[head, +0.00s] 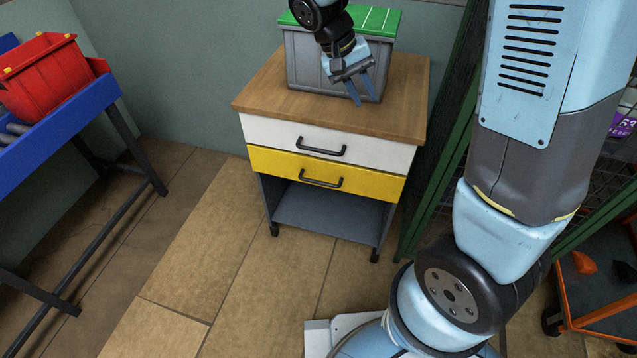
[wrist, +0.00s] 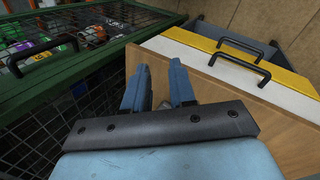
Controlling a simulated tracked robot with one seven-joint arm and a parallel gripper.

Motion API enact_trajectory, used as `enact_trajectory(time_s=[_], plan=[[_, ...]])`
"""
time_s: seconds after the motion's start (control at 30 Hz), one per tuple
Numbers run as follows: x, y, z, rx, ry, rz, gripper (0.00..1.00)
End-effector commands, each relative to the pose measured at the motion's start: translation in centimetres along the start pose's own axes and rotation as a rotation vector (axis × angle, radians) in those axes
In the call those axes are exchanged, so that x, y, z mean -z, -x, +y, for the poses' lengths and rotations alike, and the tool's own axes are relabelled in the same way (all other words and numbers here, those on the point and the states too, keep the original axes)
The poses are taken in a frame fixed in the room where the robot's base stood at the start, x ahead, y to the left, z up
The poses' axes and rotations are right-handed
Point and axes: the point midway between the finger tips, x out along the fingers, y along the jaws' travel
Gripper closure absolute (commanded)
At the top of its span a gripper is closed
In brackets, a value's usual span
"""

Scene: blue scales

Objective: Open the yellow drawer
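The yellow drawer (head: 325,174) is the lower of two drawers in a wheeled cabinet. Its front looks flush below the white drawer (head: 270,130). A black bar handle (head: 321,180) is fixed to the yellow front. In the wrist view the yellow drawer (wrist: 205,42) shows at the upper right, beyond the white drawer front (wrist: 202,60). My gripper (head: 363,101) is above the cabinet's wooden top, in front of a grey box, away from both handles. In the wrist view my gripper (wrist: 156,76) has its two blue fingers apart with nothing clearly held between them.
The grey box with a green lid (head: 302,60) stands on the wooden top (head: 265,95). A green mesh cage (head: 430,170) stands close on the cabinet's right. A blue table (head: 75,115) with a red bin (head: 45,75) is at left. Floor before the cabinet is largely clear.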

Motion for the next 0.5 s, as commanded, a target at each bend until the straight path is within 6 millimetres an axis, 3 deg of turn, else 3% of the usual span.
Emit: enact_trajectory(time_s=[0.5], plan=[[4.2, -6.9, -11.7, -0.398, 0.058, 0.01, 0.75]])
